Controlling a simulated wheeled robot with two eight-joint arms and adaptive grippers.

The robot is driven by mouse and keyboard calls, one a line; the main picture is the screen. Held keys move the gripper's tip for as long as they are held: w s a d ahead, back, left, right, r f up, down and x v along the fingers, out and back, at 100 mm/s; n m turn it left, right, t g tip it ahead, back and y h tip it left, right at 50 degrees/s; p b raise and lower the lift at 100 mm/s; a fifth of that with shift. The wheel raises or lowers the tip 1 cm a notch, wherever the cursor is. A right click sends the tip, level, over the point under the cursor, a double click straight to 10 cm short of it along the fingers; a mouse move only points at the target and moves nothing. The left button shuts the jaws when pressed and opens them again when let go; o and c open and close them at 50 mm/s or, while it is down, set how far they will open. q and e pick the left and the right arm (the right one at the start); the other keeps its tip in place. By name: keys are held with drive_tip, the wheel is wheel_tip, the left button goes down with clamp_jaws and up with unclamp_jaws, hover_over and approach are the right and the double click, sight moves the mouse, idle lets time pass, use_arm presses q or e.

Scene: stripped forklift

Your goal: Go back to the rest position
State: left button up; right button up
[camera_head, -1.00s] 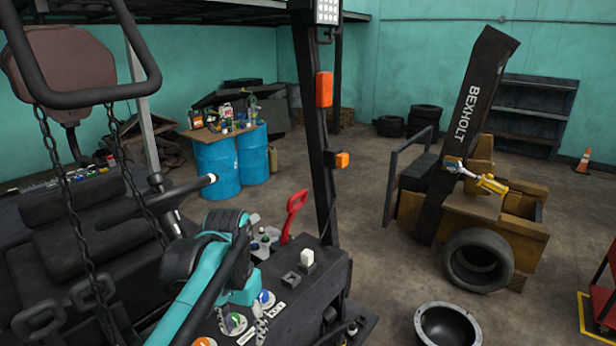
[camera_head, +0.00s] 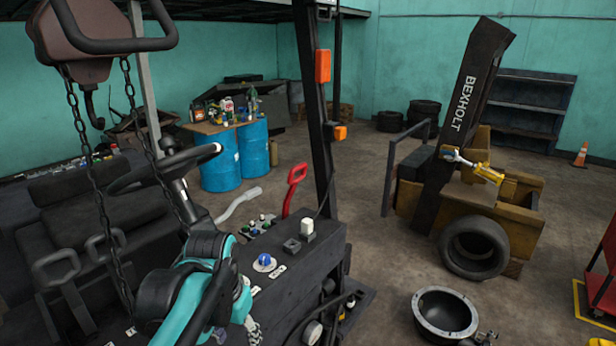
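My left arm (camera_head: 195,285), teal and black, comes in at the bottom left, in front of the forklift's control console (camera_head: 300,265). Its bent joint stands highest, left of the console's blue button (camera_head: 264,261). A jagged silver piece (camera_head: 252,328) beside the arm at the bottom edge looks like part of my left gripper. The rest of that gripper is hidden or cut off, so its opening does not show. My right arm and gripper are out of view.
The console carries a red lever (camera_head: 292,188) and a pale lever (camera_head: 238,204). A black post (camera_head: 318,140) rises behind it. Hanging chains (camera_head: 101,215) and the seat (camera_head: 95,215) are at left. A black bowl (camera_head: 445,313) lies on the floor at right.

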use_arm(q)
drive_tip(key=s+a+f+n+t+b, duration=0.1)
drive_tip(key=s+f+t+b, duration=0.2)
drive_tip(key=f+b, duration=0.8)
drive_tip(key=s+a+f+n+t+b, duration=0.1)
drive_tip(key=s+f+b, duration=0.4)
drive_tip(key=f+b, duration=0.7)
wheel_tip(320, 180, down, 10)
drive_tip(key=shift+a+n+t, duration=0.4)
drive_tip(key=shift+a+t, duration=0.35)
drive_tip(key=shift+t, duration=0.15)
drive_tip(key=shift+s, duration=0.1)
